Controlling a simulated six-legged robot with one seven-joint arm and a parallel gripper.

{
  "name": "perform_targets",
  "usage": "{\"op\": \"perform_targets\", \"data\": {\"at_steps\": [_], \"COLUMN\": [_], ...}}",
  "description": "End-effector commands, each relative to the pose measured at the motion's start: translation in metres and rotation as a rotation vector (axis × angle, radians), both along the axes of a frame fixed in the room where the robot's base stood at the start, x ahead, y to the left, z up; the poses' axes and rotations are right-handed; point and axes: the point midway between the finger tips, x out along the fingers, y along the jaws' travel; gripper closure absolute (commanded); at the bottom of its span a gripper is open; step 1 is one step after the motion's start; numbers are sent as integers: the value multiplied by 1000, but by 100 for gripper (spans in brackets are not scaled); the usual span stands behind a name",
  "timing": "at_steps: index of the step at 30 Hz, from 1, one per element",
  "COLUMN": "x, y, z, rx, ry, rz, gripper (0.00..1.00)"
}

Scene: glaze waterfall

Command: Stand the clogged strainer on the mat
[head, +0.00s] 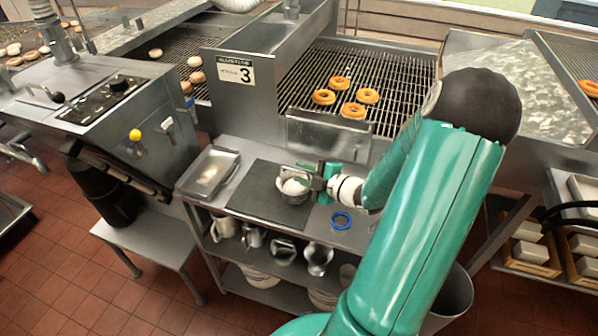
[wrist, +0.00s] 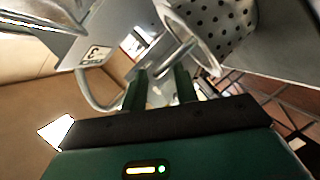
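The strainer (head: 293,198) is a small grey metal basket with a white mass in its mouth. In the head view it is over the right part of the dark mat (head: 252,188); whether it rests there or hangs just above is unclear. In the wrist view the strainer (wrist: 222,28) shows its perforated wall close beyond my fingers, and a curved metal handle (wrist: 95,100) passes by the fingertips. My gripper (head: 308,178) is at the strainer's right side. In the wrist view its two green fingers (wrist: 161,82) stand apart, and contact with the handle is not clear.
A blue ring (head: 341,221) lies on the cart top, right of the mat. A shallow metal tray (head: 233,163) stands left of it. Pitchers and bowls fill the shelf below. Behind, doughnuts (head: 354,110) sit on a wire rack (head: 400,75). The mat's left part is clear.

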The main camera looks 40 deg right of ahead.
Motion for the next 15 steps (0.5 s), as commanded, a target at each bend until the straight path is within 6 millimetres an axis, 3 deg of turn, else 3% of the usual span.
{"op": "perform_targets", "data": {"at_steps": [9,15], "x": [-66,-92], "y": [-13,-18], "z": [15,20], "rx": [-3,-1], "ry": [0,-1], "rz": [-3,-1], "gripper": [70,70]}}
